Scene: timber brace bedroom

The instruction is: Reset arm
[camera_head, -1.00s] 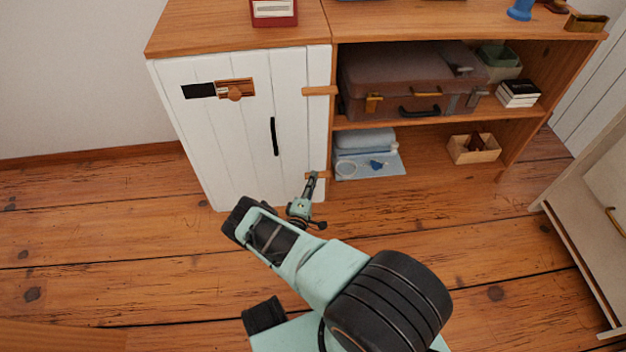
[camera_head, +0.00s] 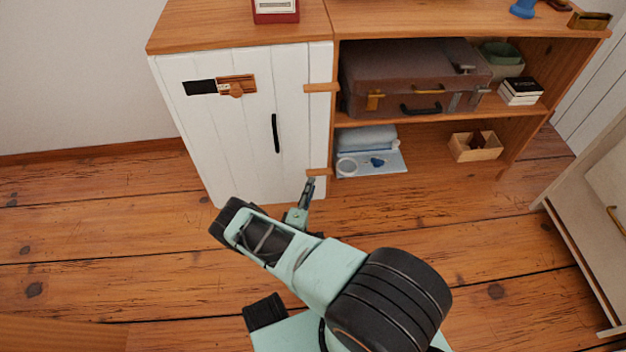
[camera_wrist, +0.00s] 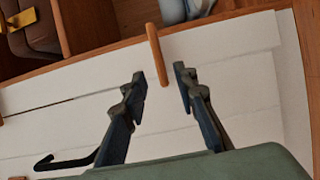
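My gripper (camera_wrist: 162,80) shows in the wrist view with its two dark fingers spread apart and nothing between them. Beyond the fingers are the white cabinet door (camera_wrist: 220,75) and a wooden hinge strip (camera_wrist: 157,55). In the head view my gripper (camera_head: 308,190) is small and partly hidden behind my pale green arm, low in front of the cabinet's right edge.
A pale cabinet (camera_head: 590,230) stands at the right. The wooden floor (camera_head: 90,230) at the left is clear.

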